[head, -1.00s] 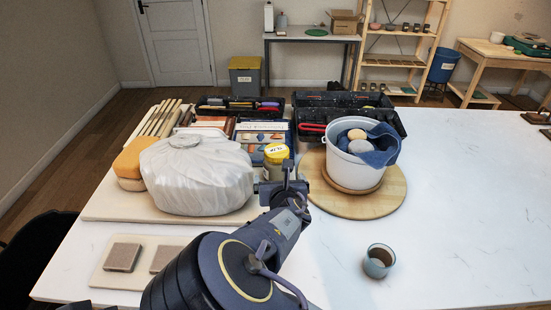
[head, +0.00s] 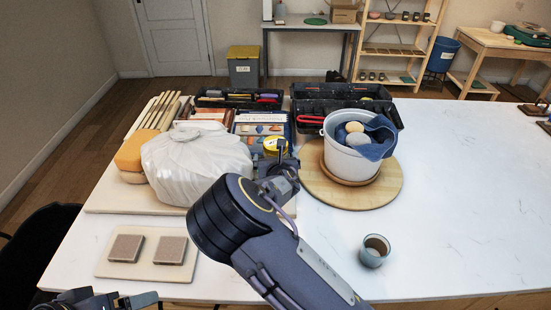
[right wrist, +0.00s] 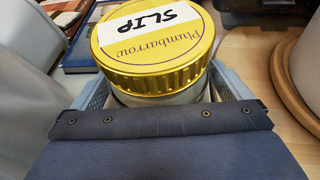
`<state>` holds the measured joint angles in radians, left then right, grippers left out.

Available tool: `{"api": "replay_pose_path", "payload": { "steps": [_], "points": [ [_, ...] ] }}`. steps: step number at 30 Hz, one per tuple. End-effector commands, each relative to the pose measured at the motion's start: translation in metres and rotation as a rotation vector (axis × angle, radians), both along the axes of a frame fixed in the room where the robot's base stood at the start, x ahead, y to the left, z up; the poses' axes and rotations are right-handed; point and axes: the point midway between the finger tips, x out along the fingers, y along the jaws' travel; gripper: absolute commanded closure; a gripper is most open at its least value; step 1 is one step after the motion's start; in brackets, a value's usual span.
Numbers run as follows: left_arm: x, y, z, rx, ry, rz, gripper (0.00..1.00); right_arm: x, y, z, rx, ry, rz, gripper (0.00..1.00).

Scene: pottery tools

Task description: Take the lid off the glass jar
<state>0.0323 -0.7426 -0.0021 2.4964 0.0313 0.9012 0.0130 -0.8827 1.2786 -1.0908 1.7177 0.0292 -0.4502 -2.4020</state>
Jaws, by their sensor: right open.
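The glass jar (right wrist: 160,99) has a ribbed yellow lid (right wrist: 150,45) marked SLIP and Plumbarrow. The lid is on the jar, and little of the glass shows beneath it. In the head view the yellow lid (head: 275,146) shows just beyond my right gripper (head: 281,160), which hides most of the jar. In the right wrist view the fingers of my right gripper (right wrist: 160,88) stand apart, one on each side of the jar. I cannot tell whether they touch it. My left gripper (head: 105,299) is partly in view at the bottom left edge, away from the jar.
A plastic-wrapped lump (head: 195,165) stands left of the jar. A white bucket (head: 349,160) with a blue cloth sits on a round wooden board (head: 390,188) to the right. Black trays (head: 312,110) lie behind.

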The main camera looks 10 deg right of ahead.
Motion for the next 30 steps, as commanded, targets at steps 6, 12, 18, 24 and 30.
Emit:
{"api": "replay_pose_path", "payload": {
  "steps": [6, 12, 18, 24, 30],
  "points": [
    [0.0, 0.0, -0.0003, 0.0, 0.0, 0.0, 0.18, -0.0004, 0.0002, -0.0002, 0.0, 0.0, 0.0, 0.13],
    [0.0, 0.0, -0.0002, 0.0, 0.0, 0.0, 0.18, -0.0004, 0.0002, 0.0001, 0.0, 0.0, 0.0, 0.4],
    [0.0, 0.0, -0.0002, 0.0, 0.0, 0.0, 0.18, -0.0005, 0.0003, 0.0001, 0.001, 0.0, 0.0, 0.66],
    [0.0, 0.0, 0.0, 0.0, 0.0, 0.0, 0.18, 0.0005, 0.0007, 0.0029, 0.002, -0.006, 0.001, 0.8],
    [0.0, 0.0, -0.0011, 0.0, 0.0, 0.0, 0.18, 0.0007, 0.0011, 0.007, 0.003, -0.007, 0.002, 0.8]
  ]
}}
